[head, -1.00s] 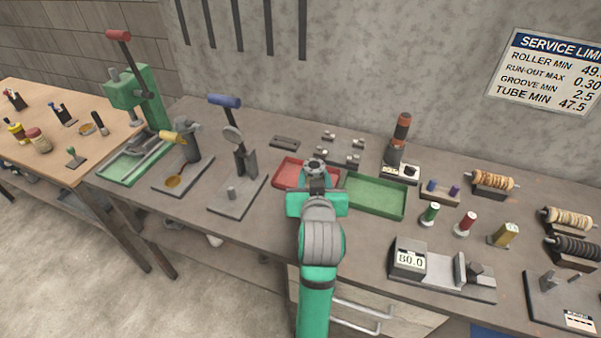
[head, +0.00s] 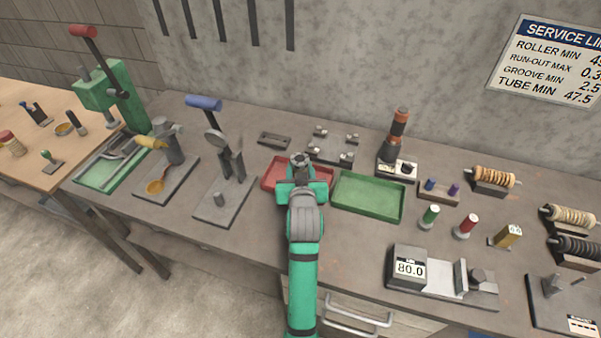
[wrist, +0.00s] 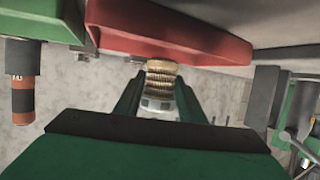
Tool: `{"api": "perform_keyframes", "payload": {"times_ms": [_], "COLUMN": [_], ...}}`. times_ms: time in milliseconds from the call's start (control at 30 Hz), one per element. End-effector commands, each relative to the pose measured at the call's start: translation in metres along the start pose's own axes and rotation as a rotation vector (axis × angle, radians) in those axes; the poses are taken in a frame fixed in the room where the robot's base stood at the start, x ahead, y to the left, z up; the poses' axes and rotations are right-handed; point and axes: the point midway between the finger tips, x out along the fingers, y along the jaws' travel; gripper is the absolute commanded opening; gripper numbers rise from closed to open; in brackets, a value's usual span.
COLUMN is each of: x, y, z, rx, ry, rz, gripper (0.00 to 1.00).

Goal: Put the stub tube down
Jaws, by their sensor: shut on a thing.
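My gripper (head: 301,166) is over the right part of the red tray (head: 270,181), close to the green tray on its right. In the wrist view my gripper (wrist: 160,92) is shut on a short tan, ribbed piece with a pale part, taken to be the stub tube (wrist: 161,70). In the wrist view the red tray (wrist: 195,40) is very close to the held piece. I cannot tell whether they touch. In the head view, my gripper and arm hide the held piece and part of the tray.
The green tray (head: 368,198) stands right of the red tray. A lever press with a blue handle (head: 204,103) stands to the left. A dark plate with small posts (head: 333,147) lies behind. A gauge block reading 80.0 (head: 410,266) is at front right. Bench between is bare.

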Motion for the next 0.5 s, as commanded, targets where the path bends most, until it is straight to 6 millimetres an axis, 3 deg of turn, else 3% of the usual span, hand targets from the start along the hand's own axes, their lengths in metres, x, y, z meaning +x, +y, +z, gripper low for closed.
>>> {"api": "perform_keyframes", "payload": {"times_ms": [200, 500], "x": [0.010, 0.011], "y": [-0.007, -0.005], "z": [0.026, 0.029], "rx": [-0.003, -0.003], "ry": [-0.002, 0.001], "rz": [-0.009, -0.007], "gripper": [0.00, 0.00]}}
